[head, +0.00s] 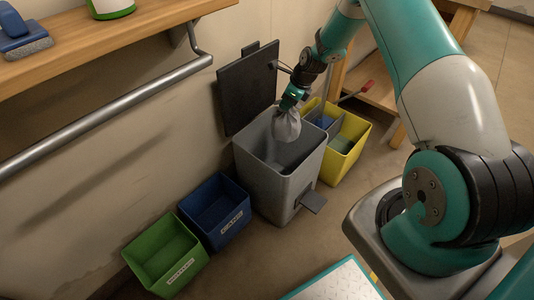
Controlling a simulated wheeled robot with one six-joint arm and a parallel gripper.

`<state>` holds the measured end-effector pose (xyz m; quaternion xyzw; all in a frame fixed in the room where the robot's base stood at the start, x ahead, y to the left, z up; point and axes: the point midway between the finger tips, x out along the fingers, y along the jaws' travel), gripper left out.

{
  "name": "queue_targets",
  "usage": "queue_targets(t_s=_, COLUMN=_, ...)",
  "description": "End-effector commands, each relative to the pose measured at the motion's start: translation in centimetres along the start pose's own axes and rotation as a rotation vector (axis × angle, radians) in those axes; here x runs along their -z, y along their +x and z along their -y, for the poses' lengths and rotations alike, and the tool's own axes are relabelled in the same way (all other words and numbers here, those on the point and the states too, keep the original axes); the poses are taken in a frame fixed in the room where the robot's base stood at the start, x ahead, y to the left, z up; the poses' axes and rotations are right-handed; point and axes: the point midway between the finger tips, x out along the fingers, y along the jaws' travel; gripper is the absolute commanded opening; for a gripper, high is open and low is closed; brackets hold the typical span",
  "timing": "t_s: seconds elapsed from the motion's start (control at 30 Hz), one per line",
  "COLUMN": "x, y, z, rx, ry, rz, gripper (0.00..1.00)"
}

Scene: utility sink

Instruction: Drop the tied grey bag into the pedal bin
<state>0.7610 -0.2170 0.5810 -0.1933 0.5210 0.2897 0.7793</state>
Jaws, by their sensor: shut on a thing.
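The grey pedal bin (275,187) stands on the floor against the wall with its dark lid (247,88) raised at the back. The tied grey bag (287,127) hangs from my gripper (289,102), which is shut on its top. In the head view the bag is over the bin's open top, near the back right rim. I cannot tell whether its lower part is inside the bin or just above it. The bin's pedal (314,202) sticks out at the front.
A blue bin (222,220) and a green bin (172,262) stand left of the pedal bin. A yellow divided bin (352,160) stands close on its right. A wooden shelf (110,45) with a metal rail (110,112) runs along the wall at upper left.

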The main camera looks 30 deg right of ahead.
Motion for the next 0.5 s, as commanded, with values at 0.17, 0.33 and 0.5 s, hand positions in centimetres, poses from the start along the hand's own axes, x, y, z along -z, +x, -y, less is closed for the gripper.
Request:
queue_targets(t_s=0.17, x=0.3, y=0.6, z=0.1, rx=0.001, ry=0.001, rz=0.001, gripper=0.00)
queue_targets(t_s=0.33, x=1.1, y=2.2, z=0.2, rx=0.002, ry=0.002, rz=0.001, gripper=0.00)
queue_targets(t_s=0.5, x=1.9, y=4.1, z=0.2, rx=0.002, ry=0.002, rz=0.001, gripper=0.00)
